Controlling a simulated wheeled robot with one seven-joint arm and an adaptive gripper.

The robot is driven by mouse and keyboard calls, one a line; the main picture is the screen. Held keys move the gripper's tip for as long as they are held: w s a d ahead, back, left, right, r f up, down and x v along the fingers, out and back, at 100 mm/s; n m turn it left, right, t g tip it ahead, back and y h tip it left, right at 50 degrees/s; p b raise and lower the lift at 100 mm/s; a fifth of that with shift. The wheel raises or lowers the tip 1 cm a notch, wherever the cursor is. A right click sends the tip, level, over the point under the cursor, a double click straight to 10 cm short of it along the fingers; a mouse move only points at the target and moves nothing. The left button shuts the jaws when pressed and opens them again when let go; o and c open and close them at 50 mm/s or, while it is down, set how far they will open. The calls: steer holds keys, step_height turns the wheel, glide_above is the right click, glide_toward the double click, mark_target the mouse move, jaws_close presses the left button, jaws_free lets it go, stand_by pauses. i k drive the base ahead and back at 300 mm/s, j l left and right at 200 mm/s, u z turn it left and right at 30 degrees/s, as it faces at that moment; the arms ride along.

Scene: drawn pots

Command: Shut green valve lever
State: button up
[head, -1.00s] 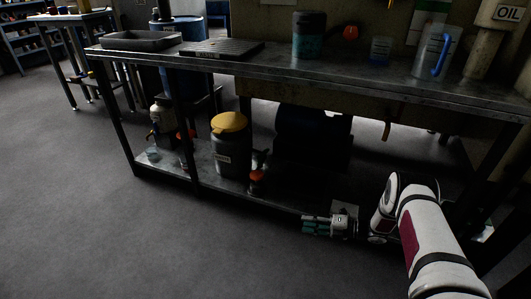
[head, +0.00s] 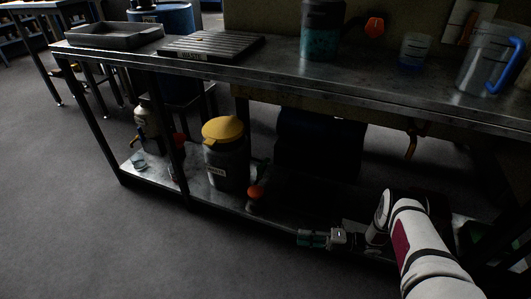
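I cannot make out a green valve lever for certain. A small dull greenish piece (head: 262,170) shows beside the grey jar with a yellow lid (head: 226,160) on the lower shelf, but it is too dark to tell what it is. My gripper (head: 304,238) has teal fingers and points left, low by the front edge of the lower shelf. It is to the right of the jar and apart from it. Its fingers are small and dark, so their opening is unclear. An orange-red knob (head: 255,193) sits between the jar and my gripper.
The bench's metal top (head: 290,72) overhangs the lower shelf. A front leg (head: 168,140) stands left of the jar. A dark drum (head: 318,145) lies behind. Floor in front is clear.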

mark_target(260, 168)
steer(key=i, duration=1.25)
